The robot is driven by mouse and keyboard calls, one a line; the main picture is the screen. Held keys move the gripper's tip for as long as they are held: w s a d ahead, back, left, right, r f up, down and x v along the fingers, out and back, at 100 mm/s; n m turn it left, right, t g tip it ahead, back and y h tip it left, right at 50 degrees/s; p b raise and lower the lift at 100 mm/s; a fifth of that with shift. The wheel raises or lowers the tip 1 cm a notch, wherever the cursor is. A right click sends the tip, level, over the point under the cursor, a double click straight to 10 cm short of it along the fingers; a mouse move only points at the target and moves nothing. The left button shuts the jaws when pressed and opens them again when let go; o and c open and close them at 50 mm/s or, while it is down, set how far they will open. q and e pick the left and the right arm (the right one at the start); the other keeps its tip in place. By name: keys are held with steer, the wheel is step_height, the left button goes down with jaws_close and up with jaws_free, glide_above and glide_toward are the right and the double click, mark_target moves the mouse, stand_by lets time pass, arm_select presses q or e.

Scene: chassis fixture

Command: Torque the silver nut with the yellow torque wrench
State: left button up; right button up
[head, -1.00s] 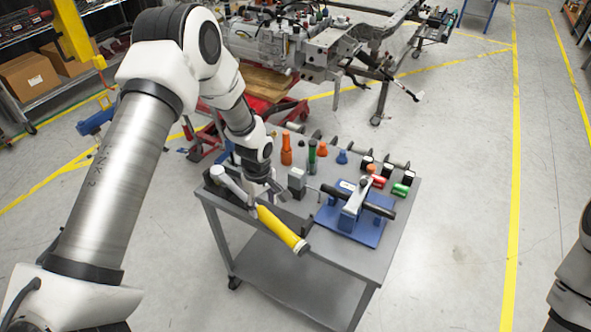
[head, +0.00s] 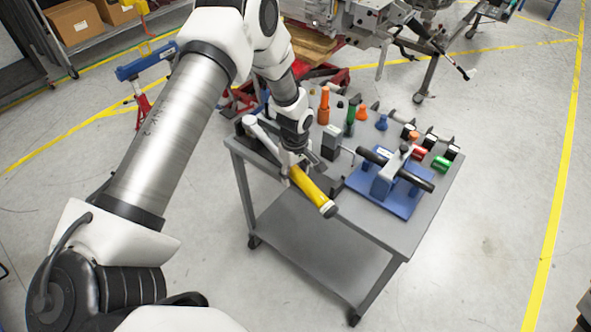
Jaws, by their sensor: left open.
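The yellow torque wrench (head: 313,190) lies at the front left of the grey cart top, its yellow handle reaching past the front edge and its silver head end (head: 262,137) to the back left. My left gripper (head: 298,169) is open at the upper part of the yellow handle, with its fingers close about it. I cannot tell whether they touch it. The blue fixture (head: 397,197) with a silver and black piece on top stands at the right front of the cart. I cannot make out the silver nut. My right gripper is out of view.
The grey cart (head: 330,225) also bears an orange tool (head: 323,106), a green one (head: 350,115), a dark grey block (head: 331,142) and red and green cylinders (head: 441,164) at the right. A chassis on a stand is behind. The floor to the right is clear.

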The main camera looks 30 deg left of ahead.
arm_select(q)
steer(key=shift+w+d, duration=0.1)
steer(key=shift+c, duration=0.3)
jaws_close()
steer(key=shift+w+r+p, duration=0.15)
steer(key=shift+r+p, duration=0.9)
step_height(320, 180, up, 2)
steer(key=shift+r+p, duration=0.15)
steer(key=shift+p, duration=0.85)
steer(key=shift+r+p, duration=1.3)
steer(key=shift+r, duration=0.1)
